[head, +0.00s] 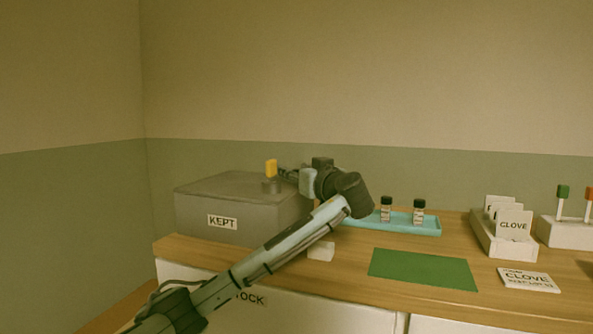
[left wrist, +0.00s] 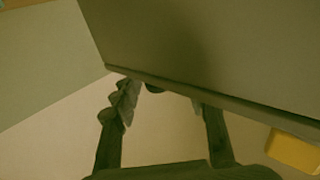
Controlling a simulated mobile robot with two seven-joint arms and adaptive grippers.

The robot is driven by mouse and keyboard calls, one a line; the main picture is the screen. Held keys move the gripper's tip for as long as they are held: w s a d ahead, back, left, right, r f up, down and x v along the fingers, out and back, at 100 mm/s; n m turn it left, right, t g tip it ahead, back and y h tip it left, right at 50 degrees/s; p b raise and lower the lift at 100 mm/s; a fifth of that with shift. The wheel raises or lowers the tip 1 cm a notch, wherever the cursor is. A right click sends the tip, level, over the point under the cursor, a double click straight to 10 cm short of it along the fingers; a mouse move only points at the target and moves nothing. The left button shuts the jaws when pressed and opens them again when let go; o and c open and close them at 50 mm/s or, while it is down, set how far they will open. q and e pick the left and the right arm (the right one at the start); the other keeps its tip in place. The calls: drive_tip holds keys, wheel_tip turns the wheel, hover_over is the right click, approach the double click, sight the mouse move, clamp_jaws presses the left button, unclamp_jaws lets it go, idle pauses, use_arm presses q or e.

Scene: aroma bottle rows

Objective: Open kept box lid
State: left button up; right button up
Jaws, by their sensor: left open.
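The grey box (head: 190,215) labelled KEPT stands at the left end of the counter, with its lid (head: 225,184) down. A yellow block (head: 271,169) shows above a short grey piece over the lid's right part; I cannot tell what it is fixed to. A yellow piece (left wrist: 295,152) also shows at the lower right of the left wrist view. My left gripper (head: 287,173) is over the lid's right side, pointing left. In the left wrist view the gripper (left wrist: 163,95) has its fingers apart beside a large grey panel (left wrist: 220,50). Contact is unclear.
A teal tray (head: 405,228) with two small bottles stands right of my arm. A green mat (head: 423,269), a white block (head: 321,251), a CLOVE card (head: 528,280) and a card holder (head: 495,245) are on the counter. My forearm crosses before the box.

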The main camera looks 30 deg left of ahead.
use_arm(q)
drive_tip(key=shift+c, duration=0.3)
clamp_jaws()
drive_tip(key=shift+r, duration=0.15)
